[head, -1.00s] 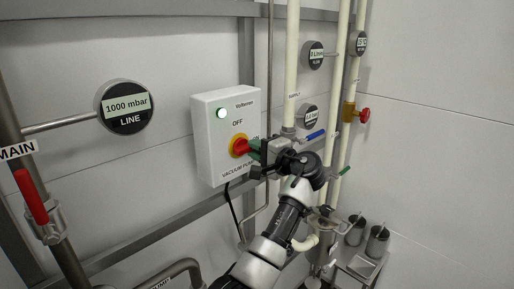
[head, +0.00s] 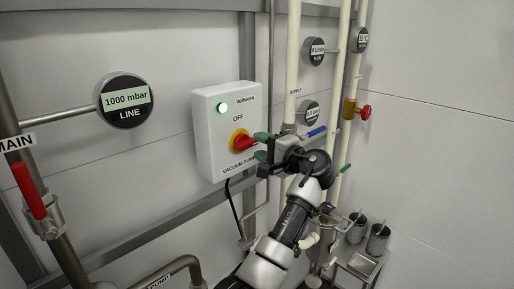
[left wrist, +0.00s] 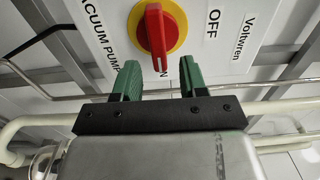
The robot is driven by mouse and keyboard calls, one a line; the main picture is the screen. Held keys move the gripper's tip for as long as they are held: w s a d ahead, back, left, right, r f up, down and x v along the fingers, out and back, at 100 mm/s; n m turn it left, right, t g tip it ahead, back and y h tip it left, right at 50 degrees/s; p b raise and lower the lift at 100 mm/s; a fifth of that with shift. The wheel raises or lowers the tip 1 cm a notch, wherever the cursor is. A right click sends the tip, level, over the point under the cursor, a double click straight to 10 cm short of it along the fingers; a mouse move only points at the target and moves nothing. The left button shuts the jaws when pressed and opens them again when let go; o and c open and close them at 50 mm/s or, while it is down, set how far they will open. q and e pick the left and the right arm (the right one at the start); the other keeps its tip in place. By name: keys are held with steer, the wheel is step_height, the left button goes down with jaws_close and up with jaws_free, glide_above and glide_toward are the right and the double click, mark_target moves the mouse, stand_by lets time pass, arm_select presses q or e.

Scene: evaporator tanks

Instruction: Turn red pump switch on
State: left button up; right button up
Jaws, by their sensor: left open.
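The red pump switch (head: 240,143) is a red handle on a yellow round plate, on the front of the white vacuum pump box (head: 212,145). In the left wrist view the red handle (left wrist: 155,30) lies crosswise to the OFF label, in line with a label partly hidden by a finger. My left gripper (head: 263,147) is just right of the switch in the head view. In the left wrist view its green fingers (left wrist: 160,76) are apart and empty, just short of the handle, with no clear contact. My right gripper is not in view.
A green lamp (head: 222,107) glows on the box. The blue-handled valve (head: 316,132) and pale pipes (head: 292,60) stand close beside my left gripper. A red lever (head: 30,190) is at far left, and a red-knobbed valve (head: 365,112) is at right. A LINE gauge (head: 126,102) reads 1000 mbar.

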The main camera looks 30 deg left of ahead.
arm_select(q)
steer(key=b+v, duration=0.3)
steer(key=v, duration=0.5)
steer(key=shift+d, duration=0.3)
steer(key=shift+s, duration=0.1)
